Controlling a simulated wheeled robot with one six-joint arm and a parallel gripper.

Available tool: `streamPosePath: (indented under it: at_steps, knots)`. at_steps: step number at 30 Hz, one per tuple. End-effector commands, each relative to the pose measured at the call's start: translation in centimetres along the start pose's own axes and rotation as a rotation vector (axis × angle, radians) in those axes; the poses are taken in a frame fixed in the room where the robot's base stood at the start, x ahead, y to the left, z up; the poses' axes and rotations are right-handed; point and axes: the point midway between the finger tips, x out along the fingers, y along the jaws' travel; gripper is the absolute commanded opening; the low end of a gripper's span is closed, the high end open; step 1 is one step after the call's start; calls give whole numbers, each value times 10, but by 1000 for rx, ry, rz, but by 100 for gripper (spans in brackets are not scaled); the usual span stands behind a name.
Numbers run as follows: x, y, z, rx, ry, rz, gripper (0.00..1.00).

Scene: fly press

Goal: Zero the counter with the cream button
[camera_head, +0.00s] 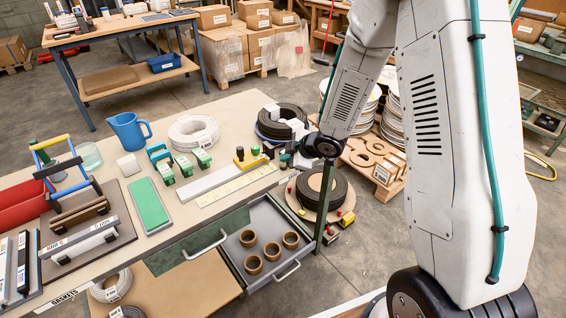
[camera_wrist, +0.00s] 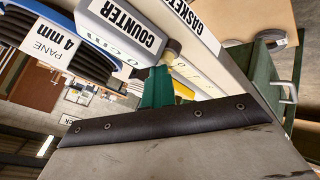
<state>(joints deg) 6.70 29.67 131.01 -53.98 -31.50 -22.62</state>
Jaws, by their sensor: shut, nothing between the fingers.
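The white COUNTER label (camera_wrist: 120,22) shows tilted in the wrist view. In the head view my gripper (camera_head: 289,158) is low at the right end of the bench, beside the black coil. The counter's reading cannot be made out, and the button is not clear in the head view.
A black coil (camera_head: 283,120) lies behind my gripper on the bench (camera_head: 240,112). Below, an open drawer (camera_head: 290,238) holds several brown rings.

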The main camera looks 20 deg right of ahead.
Motion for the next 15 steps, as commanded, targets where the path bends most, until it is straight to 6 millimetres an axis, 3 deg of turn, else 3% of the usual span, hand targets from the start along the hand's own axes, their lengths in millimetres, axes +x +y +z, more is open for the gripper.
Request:
streamPosePath:
  at_steps: [3,15]
  knots:
    - [-6,8,-2,3,-1,11,0]
    - [-8,9,-9,-5,6,8,0]
